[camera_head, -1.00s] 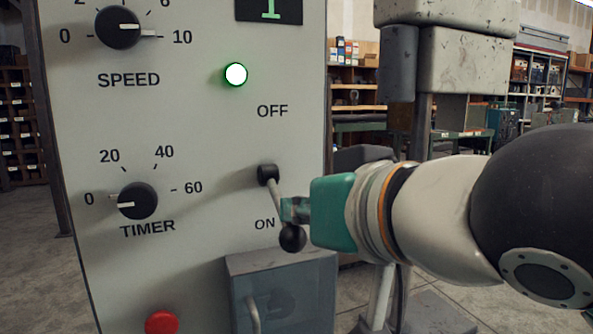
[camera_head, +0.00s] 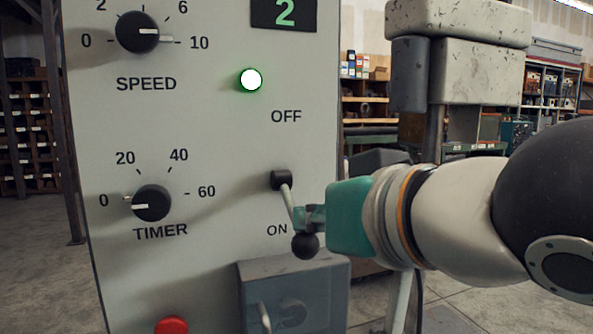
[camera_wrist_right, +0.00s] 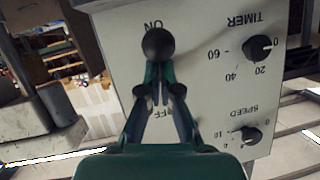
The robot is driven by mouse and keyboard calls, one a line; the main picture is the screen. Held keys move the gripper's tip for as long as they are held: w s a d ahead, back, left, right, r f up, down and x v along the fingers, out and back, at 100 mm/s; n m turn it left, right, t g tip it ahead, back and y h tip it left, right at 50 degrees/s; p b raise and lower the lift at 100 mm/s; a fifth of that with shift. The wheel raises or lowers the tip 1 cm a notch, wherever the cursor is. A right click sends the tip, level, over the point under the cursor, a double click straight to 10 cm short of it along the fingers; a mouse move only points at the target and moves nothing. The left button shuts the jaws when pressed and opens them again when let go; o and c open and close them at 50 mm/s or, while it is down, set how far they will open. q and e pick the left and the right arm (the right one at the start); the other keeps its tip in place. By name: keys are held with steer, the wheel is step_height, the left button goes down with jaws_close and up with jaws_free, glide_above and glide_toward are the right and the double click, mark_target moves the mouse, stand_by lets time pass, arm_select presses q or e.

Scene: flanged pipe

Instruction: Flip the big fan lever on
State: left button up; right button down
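The big fan lever (camera_head: 286,196) has a dark pivot, a light shaft and a black ball at its end. It slants down and slightly right, with the ball just below and right of the ON label. My right gripper (camera_head: 311,215) reaches in from the right, its green fingertips at the shaft just above the ball. In the right wrist view the fingers (camera_wrist_right: 160,82) are drawn together right by the ball (camera_wrist_right: 158,44); the shaft between them is mostly hidden. My left gripper is not in view.
The grey panel carries a lit green lamp (camera_head: 251,80), a display (camera_head: 284,13) reading 2, a SPEED knob (camera_head: 137,32) and a TIMER knob (camera_head: 151,203). A grey box (camera_head: 293,292) juts out below the lever, beside a red button (camera_head: 171,326). Shelves stand behind.

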steer(key=r+p+v, duration=0.1)
steer(key=p+v, duration=0.1)
steer(key=v, duration=1.1)
steer(key=shift+w+d, duration=0.15)
steer(key=shift+w, duration=0.2)
steer(key=shift+r, duration=0.1)
